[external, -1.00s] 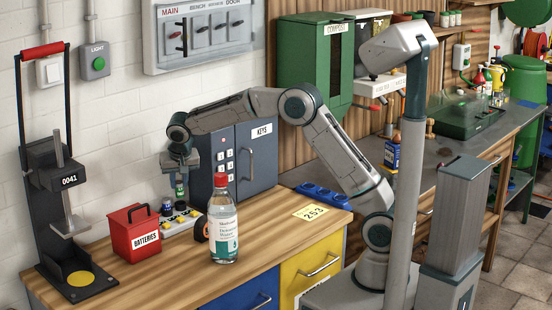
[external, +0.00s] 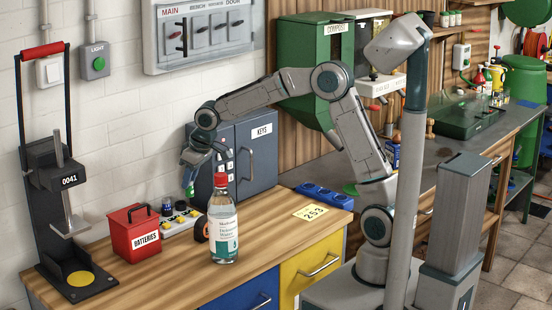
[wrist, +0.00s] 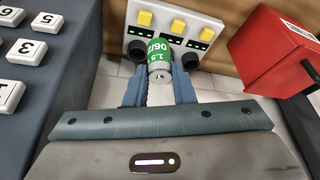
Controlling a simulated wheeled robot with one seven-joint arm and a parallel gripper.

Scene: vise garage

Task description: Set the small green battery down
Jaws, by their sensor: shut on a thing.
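The small green battery (wrist: 159,55) shows in the wrist view, with a green label and a silver end, held between the two fingers of my gripper (wrist: 160,85). In the external view, my gripper (external: 192,178) is raised above the back of the wooden bench, in front of the grey key cabinet. The green battery (external: 190,191) shows as a small green spot at the fingertips, behind and left of the clear bottle. The battery is apart from the bench top.
A red batteries box (external: 134,232) stands left on the bench (external: 190,280). A white panel with yellow buttons (external: 178,218) lies below my gripper. A clear bottle with a red cap (external: 223,225) stands in front. The key cabinet (external: 255,150) is behind.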

